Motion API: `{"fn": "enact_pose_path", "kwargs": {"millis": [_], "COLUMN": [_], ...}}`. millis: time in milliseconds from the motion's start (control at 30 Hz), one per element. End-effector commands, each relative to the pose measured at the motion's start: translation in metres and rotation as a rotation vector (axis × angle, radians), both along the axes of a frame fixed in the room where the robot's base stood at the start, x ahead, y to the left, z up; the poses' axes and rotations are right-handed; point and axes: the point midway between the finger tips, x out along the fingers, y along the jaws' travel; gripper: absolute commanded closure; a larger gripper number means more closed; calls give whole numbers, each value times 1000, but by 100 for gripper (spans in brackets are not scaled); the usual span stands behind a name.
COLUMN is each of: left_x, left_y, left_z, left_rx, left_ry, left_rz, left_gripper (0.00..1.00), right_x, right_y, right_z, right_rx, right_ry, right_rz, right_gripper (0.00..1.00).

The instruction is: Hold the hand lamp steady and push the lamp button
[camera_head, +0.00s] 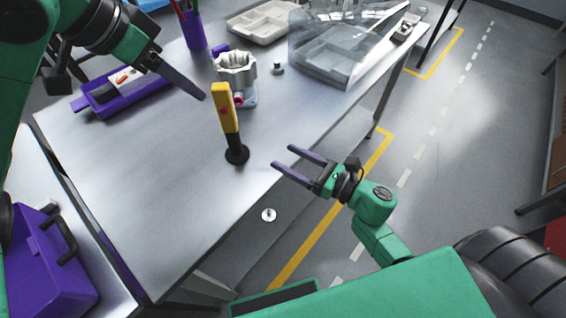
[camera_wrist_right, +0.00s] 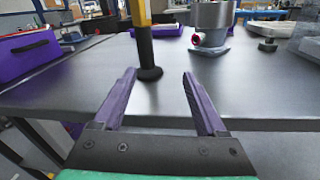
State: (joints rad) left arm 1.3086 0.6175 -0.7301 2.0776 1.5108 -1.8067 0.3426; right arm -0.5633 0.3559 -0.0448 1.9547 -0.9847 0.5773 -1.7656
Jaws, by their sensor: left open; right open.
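The hand lamp (camera_head: 226,108) stands upright on its round black base on the table, with a yellow upper body and a small red button (camera_head: 224,112) on its side. In the right wrist view, the lamp's black stem (camera_wrist_right: 146,46) rises just beyond my fingertips; its top is cut off. My left gripper (camera_head: 204,97) is open, its fingers overlapping edge-on, just left of the lamp's yellow top. My right gripper (camera_head: 282,156) is open and empty at the table's front edge, right of the lamp base; its fingers point toward the lamp.
A grey machined housing (camera_head: 236,66) stands close behind the lamp. A purple tray (camera_head: 125,100), purple pen cup (camera_head: 194,32), beige tray (camera_head: 262,24) and clear bin (camera_head: 335,50) line the back. The table (camera_head: 150,170) is clear around the lamp's front and left.

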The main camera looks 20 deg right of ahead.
Motion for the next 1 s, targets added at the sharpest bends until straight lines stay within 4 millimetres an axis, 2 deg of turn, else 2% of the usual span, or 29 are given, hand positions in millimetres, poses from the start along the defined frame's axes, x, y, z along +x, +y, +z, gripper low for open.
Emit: {"fn": "enact_pose_path", "kwargs": {"millis": [33, 100, 233, 367, 700, 833, 1000], "left_x": [0, 0, 0, 0, 0, 0, 0], "left_y": [0, 0, 0, 0, 0, 0, 0], "left_z": [0, 0, 0, 0, 0, 0, 0], "left_rx": [0, 0, 0, 0, 0, 0, 0], "left_ry": [0, 0, 0, 0, 0, 0, 0], "left_rz": [0, 0, 0, 0, 0, 0, 0], "left_gripper": [50, 50, 50, 50, 50, 50, 50], "right_x": [-8, -15, -11, 6, 69, 84, 91], "right_y": [11, 21, 30, 46, 102, 116, 123], "right_z": [5, 9, 12, 13, 12, 11, 11], "right_rx": [-45, -98, -123, -122, -119, -119, -120], "right_ry": [-50, -105, -135, -136, -132, -129, -128], "right_rz": [11, 20, 25, 26, 23, 22, 23], "right_gripper": [26, 26, 26, 26, 26, 26, 26]}}
